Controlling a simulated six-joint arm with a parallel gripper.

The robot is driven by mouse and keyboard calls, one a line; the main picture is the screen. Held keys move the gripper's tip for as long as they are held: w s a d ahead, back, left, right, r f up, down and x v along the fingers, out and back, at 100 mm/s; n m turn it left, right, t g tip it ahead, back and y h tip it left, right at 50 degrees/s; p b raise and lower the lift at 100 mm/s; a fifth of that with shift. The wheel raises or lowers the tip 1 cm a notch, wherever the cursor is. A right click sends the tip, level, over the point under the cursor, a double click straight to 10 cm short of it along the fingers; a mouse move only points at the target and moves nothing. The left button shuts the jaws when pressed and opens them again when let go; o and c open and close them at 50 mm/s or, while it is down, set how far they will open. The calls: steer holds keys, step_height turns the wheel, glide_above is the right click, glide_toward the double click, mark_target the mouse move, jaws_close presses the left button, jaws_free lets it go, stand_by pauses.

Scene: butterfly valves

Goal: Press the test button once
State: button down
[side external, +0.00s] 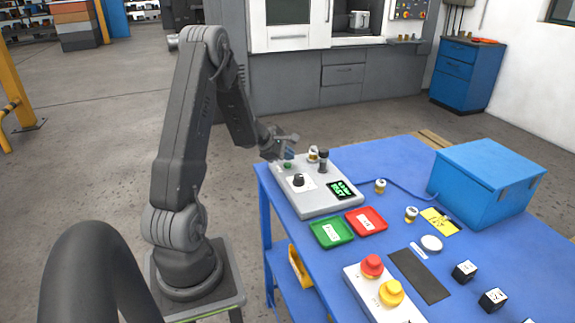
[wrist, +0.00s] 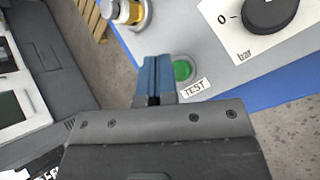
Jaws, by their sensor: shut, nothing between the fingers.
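The test button is a round green button (wrist: 182,70) in a grey ring on the grey test unit (wrist: 200,35), with a "TEST" label (wrist: 194,88) beside it. In the side external view the green button (side external: 288,166) is small, at the far left corner of the unit (side external: 325,204). My gripper (wrist: 154,98) is shut and empty, its blue fingers together. In the side external view my gripper (side external: 285,148) is over that corner. I cannot tell whether it touches the button.
A black knob (side external: 298,180), a valve (side external: 313,154), a black post (side external: 323,160) and a green-lit display (side external: 341,190) are on the unit. Green (side external: 331,232) and red (side external: 366,221) trays lie in front. A blue box (side external: 487,183) stands at right.

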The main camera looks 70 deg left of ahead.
mark_target(288, 165)
steer(key=shift+r, duration=2.55)
steer(key=shift+w+d, duration=0.1)
steer(key=w+d+r+m+g+h, duration=0.1)
steer(key=d+r+m, duration=0.35)
steer(key=d, duration=0.45)
steer(key=d+r+m+h, duration=0.25)
steer(key=d+m, duration=0.25)
steer(key=d, duration=0.3)
steer(key=w+d+r+m+g+h, duration=0.1)
steer(key=d+r+m, duration=0.4)
steer(key=d, duration=0.4)
steer(key=s+d+r+m+g+y, duration=0.1)
steer(key=s+d+m+y, duration=0.2)
steer(key=s+d+m, duration=0.9)
steer(key=s+m, duration=0.1)
steer(key=s, duration=0.3)
steer(key=shift+d+r+m+g, duration=0.3)
steer(key=shift+r+m, duration=0.05)
steer(key=shift+r, duration=0.05)
